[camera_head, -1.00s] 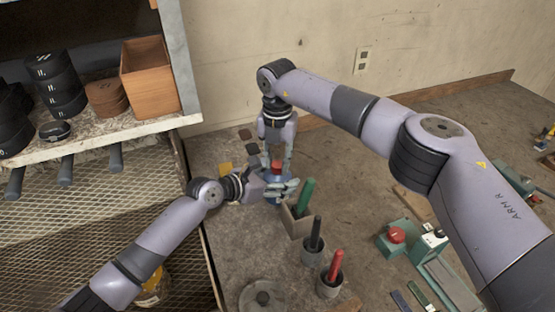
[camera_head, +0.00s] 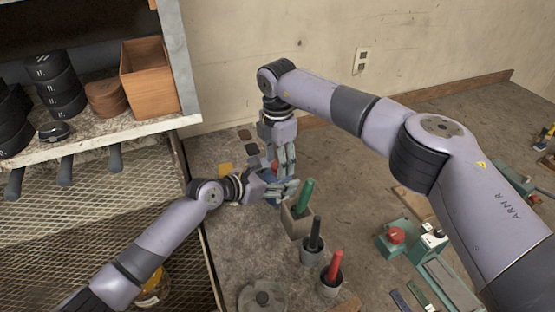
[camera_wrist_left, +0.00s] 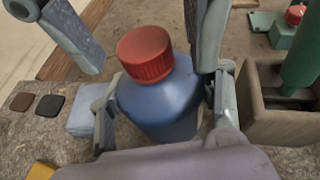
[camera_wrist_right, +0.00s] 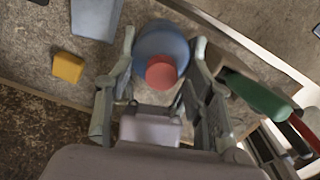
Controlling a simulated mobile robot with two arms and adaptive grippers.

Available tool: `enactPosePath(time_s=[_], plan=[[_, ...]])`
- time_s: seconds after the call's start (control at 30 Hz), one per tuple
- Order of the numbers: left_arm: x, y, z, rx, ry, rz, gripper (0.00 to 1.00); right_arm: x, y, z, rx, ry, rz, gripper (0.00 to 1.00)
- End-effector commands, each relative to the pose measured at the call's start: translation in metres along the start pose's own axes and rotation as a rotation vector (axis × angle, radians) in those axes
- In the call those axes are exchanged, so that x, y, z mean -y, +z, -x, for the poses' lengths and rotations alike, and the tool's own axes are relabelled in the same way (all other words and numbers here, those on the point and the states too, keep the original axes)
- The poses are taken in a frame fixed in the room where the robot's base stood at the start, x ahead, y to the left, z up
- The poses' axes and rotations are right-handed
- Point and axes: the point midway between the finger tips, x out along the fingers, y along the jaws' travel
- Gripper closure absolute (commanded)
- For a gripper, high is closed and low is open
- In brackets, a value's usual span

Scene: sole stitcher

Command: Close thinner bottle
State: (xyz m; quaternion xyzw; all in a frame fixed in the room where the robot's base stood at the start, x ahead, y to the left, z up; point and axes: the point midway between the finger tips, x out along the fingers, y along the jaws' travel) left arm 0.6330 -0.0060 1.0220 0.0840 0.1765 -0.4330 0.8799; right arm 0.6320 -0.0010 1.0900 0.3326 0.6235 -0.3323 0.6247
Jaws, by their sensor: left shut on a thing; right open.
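The thinner bottle (camera_wrist_left: 160,95) is blue with a red cap (camera_wrist_left: 145,53) on its neck. In the left wrist view it looks slightly tilted, and I cannot tell if the cap is screwed tight. My left gripper (camera_head: 284,190) is shut around the bottle's body from the side. My right gripper (camera_head: 284,170) points down over the bottle from above. In the right wrist view its open fingers (camera_wrist_right: 163,62) stand on either side of the bottle (camera_wrist_right: 165,42) and red cap (camera_wrist_right: 161,72), with gaps visible. In the head view the fingers hide most of the bottle.
A box with a green-handled tool (camera_head: 304,195) stands close to the bottle's right. Cups with black (camera_head: 315,230) and red (camera_head: 333,265) handles stand nearer. A yellow block (camera_wrist_right: 68,67) lies nearby. A shelf (camera_head: 100,140) stands at left. A red-button device (camera_head: 397,236) is at right.

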Motion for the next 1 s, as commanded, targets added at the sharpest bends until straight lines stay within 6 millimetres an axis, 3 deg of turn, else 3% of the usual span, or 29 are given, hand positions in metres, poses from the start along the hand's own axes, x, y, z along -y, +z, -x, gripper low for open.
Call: enactPosePath(time_s=[0.23,0.37,0.73,1.0], plan=[[-0.001,0.000,0.000,-0.001,0.002,0.000,1.00,0.000,-0.001,0.001,-0.001,-0.001,0.002,0.51],[-0.001,0.000,0.000,-0.001,0.002,0.000,1.00,-0.001,-0.001,0.013,0.000,0.001,0.002,0.51],[-0.001,0.000,0.000,-0.001,0.002,0.000,1.00,-0.001,0.000,0.089,0.001,0.002,0.000,0.51],[-0.001,0.000,0.000,-0.001,0.002,0.000,1.00,0.000,-0.001,0.118,-0.001,0.000,0.002,0.51]])
